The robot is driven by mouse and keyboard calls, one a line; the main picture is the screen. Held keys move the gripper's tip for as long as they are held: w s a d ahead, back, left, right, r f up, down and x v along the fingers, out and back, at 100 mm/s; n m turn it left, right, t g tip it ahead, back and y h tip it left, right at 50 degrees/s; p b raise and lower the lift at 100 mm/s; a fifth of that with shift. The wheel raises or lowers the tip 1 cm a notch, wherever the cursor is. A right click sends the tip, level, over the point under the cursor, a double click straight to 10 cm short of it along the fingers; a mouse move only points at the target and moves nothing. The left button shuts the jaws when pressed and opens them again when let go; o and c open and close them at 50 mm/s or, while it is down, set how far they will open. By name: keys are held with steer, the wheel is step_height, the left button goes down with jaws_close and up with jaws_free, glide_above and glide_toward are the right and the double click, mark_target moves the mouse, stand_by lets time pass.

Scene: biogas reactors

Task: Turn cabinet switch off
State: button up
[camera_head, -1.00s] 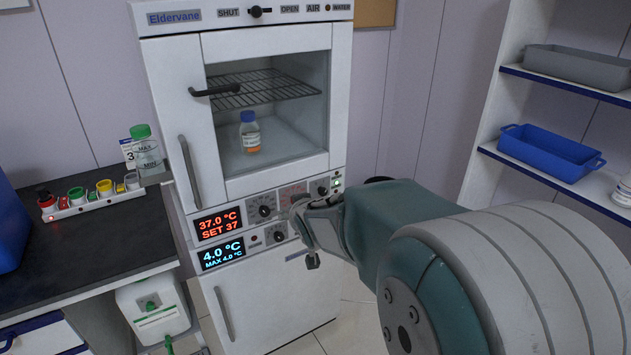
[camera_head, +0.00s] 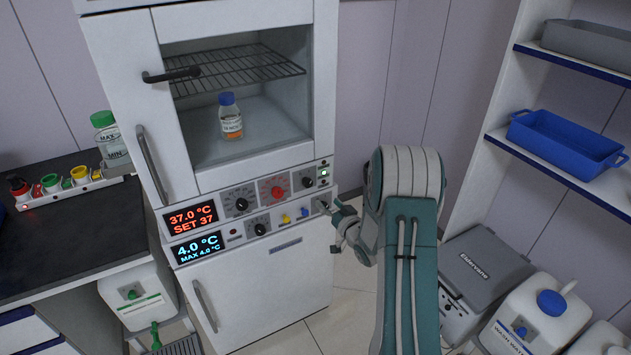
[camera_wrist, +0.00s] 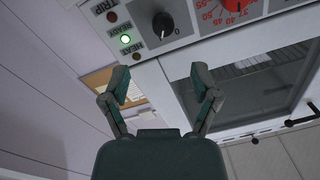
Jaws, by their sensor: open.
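The white cabinet (camera_head: 240,95) has a control panel with two rows of controls under its glass door. The upper row has a black knob (camera_head: 308,181) at its right end, a red dial (camera_head: 277,189) and a lit green light (camera_head: 324,173). The lower row has small yellow and blue knobs. My gripper (camera_head: 333,228) is open and empty at the panel's lower right corner. In the wrist view, my gripper (camera_wrist: 160,75) has its fingers spread below the black knob (camera_wrist: 163,23), apart from it.
Shelves with a blue tray (camera_head: 565,145) stand at the right, with white jugs (camera_head: 530,310) and a grey case below. Open floor lies between cabinet and case.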

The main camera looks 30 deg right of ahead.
mark_target(310, 184)
steer(key=w, duration=1)
steer(key=shift+a, duration=0.4)
steer(key=shift+w, duration=0.2)
steer(key=shift+a, duration=0.25)
steer(key=shift+r, duration=0.1)
jaws_close()
